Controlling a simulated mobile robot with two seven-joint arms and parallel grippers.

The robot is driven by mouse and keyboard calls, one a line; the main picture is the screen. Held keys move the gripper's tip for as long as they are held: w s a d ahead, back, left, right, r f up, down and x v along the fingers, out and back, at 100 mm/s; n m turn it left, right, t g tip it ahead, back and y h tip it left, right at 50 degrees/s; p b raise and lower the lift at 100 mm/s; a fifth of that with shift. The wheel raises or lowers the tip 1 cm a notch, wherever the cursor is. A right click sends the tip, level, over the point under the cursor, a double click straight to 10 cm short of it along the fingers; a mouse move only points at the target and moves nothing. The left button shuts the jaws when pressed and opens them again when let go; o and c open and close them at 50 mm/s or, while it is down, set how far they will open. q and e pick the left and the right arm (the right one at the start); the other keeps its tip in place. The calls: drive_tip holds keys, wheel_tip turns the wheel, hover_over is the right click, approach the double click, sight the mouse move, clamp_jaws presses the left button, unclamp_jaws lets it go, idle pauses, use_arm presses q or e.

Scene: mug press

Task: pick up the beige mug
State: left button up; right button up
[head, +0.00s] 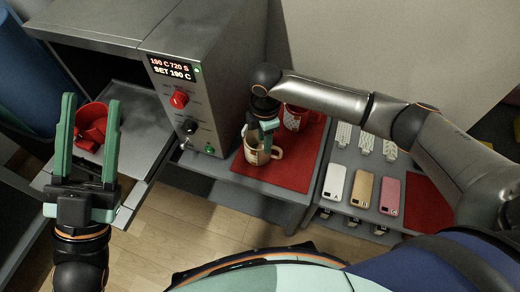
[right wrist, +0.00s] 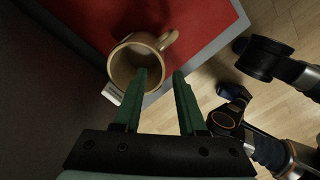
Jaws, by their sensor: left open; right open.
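The beige mug (head: 252,156) stands on a red mat at the front of the bench in the head view, partly covered by my right gripper (head: 262,139). In the right wrist view the beige mug (right wrist: 117,66) shows its open top, with its handle toward the upper right. My right gripper (right wrist: 160,73) is open there; its left finger overlaps the mug's rim and its right finger is outside the mug, below the handle. I cannot tell whether either touches. My left gripper (head: 91,100) is open and empty at the left.
A grey press (head: 190,60) with a lit display stands left of the red mat (head: 300,172). A red-and-white mug (head: 294,118) stands behind the beige one. Phone cases, one of them pink (head: 389,194), lie to the right.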

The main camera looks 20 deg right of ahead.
sight(264, 163)
wheel_tip(264, 163, down, 3)
drive_tip(key=shift+r+b, duration=0.1)
drive_tip(key=shift+b, duration=0.35)
drive_tip(key=shift+f, duration=0.2)
drive_tip(key=f+b, duration=0.1)
drive_tip(key=f, duration=0.1)
drive_tip(key=f+b, duration=0.1)
drive_tip(key=f, duration=0.2)
drive_tip(key=shift+s+b, duration=0.2)
drive_tip(key=shift+b, duration=0.15)
use_arm(q)
drive_tip(key=h, duration=0.1)
drive_tip(key=s+m, duration=0.1)
drive_tip(key=s+f+h, duration=0.1)
drive_tip(key=shift+d+h, duration=0.25)
drive_tip(key=shift+h, duration=0.05)
use_arm(e)
drive_tip(key=shift+r, duration=0.15)
clamp_jaws()
